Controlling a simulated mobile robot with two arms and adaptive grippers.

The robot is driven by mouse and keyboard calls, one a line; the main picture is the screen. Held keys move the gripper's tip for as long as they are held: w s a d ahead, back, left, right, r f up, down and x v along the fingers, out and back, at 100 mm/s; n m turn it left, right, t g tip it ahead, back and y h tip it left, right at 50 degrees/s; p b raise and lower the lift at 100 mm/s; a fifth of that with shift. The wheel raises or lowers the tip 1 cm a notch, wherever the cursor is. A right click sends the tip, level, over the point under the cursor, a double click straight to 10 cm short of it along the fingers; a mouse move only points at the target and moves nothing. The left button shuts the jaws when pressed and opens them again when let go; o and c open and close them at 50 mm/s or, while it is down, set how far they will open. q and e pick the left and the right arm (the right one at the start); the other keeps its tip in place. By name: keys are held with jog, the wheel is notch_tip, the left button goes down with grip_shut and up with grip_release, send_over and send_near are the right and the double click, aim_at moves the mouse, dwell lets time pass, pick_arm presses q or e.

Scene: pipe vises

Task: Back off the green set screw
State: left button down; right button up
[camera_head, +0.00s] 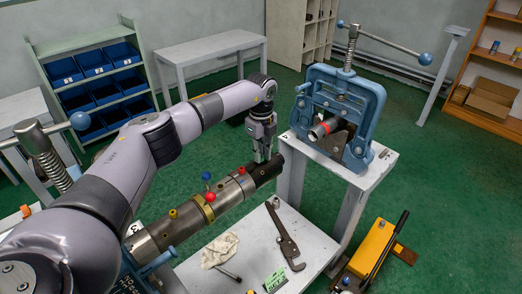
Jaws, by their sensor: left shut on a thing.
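A dark steel pipe assembly (217,201) lies slanted, held at its left end. Along its top are a yellow screw (173,213), a blue knob (206,176) with a red one (210,197) close by, and a small red screw (241,170). My left gripper (263,157) points down at the pipe's right end, its fingers closed on a small part there. No green set screw shows elsewhere on the pipe. My right gripper is not in view.
A blue pipe vise (340,100) holds a short red-banded pipe on a white stand at the right. A wrench (284,235) and a cloth (219,250) lie on the low white table (310,246). A yellow pump (372,248) stands on the floor. Blue bins are behind left.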

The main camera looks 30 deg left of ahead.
pick_arm(q)
jog(key=n+p, duration=0.1)
jog(key=n, duration=0.3)
jog(key=shift+s+f+p, duration=0.1)
jog(key=shift+p, duration=0.25)
jog(key=shift+f+n+p, duration=0.1)
jog(key=shift+n+p, duration=0.6)
jog(key=shift+n, duration=1.1)
jog(key=c, duration=1.5)
grip_release()
jog(key=shift+c, duration=0.2)
notch_tip(320, 180, up, 12)
